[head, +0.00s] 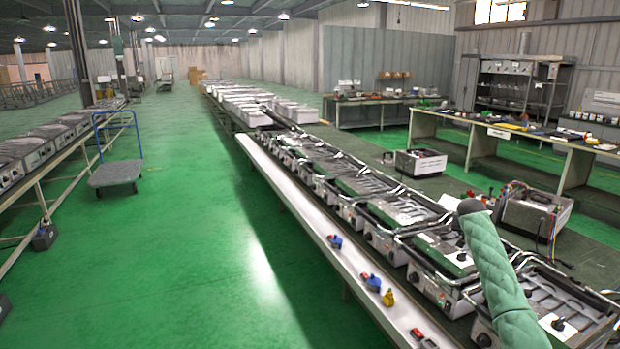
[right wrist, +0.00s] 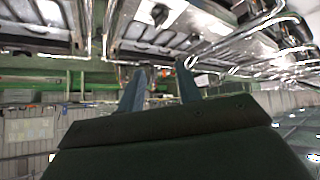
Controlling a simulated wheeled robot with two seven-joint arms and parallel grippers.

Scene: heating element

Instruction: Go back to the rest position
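A row of heating-element appliances (head: 405,208) with metal frames and dark knobs stands along the long line at the right of the head view. My right arm, in a green quilted sleeve, rises in front of the nearest units; its gripper cannot be made out in the head view. In the right wrist view my right gripper (right wrist: 161,68) has its two fingers apart, with nothing seen held between them. Appliances (right wrist: 150,25) fill the top of that view, which looks upside down. My left gripper is not in view.
A white ledge (head: 290,205) runs beside the row, with small red, blue and yellow parts (head: 388,298) on it. A blue-handled cart (head: 116,174) stands on the open green floor (head: 190,260). Workbenches (head: 520,135) stand at right; another appliance line (head: 50,150) is at left.

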